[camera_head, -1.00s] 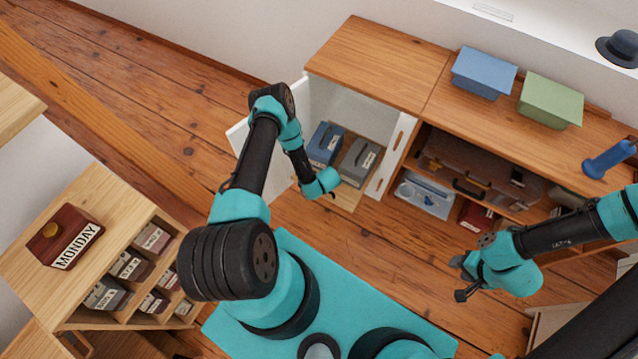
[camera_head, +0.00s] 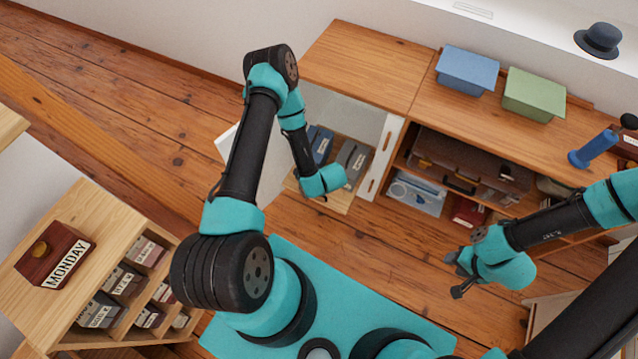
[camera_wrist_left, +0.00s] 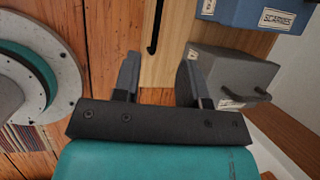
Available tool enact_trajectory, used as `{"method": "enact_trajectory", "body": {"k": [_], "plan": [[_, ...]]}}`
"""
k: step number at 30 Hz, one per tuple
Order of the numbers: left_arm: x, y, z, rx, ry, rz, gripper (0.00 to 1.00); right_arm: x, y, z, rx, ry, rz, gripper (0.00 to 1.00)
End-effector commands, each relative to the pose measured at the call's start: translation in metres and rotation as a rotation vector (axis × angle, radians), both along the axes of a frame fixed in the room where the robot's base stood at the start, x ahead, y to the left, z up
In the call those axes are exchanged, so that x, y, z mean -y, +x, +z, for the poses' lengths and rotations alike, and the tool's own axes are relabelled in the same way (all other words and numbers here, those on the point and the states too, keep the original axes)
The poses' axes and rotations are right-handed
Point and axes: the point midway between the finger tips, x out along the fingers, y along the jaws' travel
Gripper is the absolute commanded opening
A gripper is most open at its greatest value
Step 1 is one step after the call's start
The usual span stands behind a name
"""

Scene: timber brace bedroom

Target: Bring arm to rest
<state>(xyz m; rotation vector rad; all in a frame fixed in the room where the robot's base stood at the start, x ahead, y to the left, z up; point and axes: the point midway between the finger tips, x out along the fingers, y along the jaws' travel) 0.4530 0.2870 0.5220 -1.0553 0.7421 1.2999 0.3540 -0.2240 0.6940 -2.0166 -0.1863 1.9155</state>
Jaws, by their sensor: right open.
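My left arm reaches in from the left, and its gripper (camera_head: 325,190) is in front of the open white-walled cabinet. In the left wrist view that gripper (camera_wrist_left: 158,76) has its fingers apart with nothing between them. A grey box (camera_wrist_left: 232,76) with a handle lies just beyond its right finger; whether they touch is unclear. The grey box also shows in the head view (camera_head: 353,157), beside a blue box (camera_head: 319,143). My right gripper (camera_head: 457,273) is open and empty over the floor at the right.
A wooden cabinet (camera_head: 365,65) carries a blue box (camera_head: 467,70) and a green box (camera_head: 534,94). At left, a pigeonhole unit (camera_head: 85,210) bears a MONDAY box (camera_head: 52,255).

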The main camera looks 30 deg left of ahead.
Motion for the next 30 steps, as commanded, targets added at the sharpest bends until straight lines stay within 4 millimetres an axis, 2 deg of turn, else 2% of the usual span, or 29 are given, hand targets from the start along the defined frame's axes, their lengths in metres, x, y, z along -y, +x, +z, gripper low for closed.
{"method": "enact_trajectory", "body": {"k": [6, 23, 26, 30], "plan": [[0.006, -0.003, 0.015, 0.001, 0.000, 0.000, 0.39, 0.000, 0.000, 0.000, 0.000, 0.000, 0.000, 0.43], [0.006, -0.005, 0.015, -0.011, -0.002, 0.009, 0.39, 0.000, 0.000, 0.000, 0.000, 0.000, 0.000, 0.43], [0.004, -0.010, 0.016, -0.048, -0.007, 0.035, 0.39, 0.000, 0.000, 0.000, 0.000, 0.000, 0.000, 0.43], [0.002, -0.028, 0.021, -0.148, -0.031, 0.117, 0.39, 0.000, 0.000, 0.000, 0.000, 0.000, 0.000, 0.43]]}}
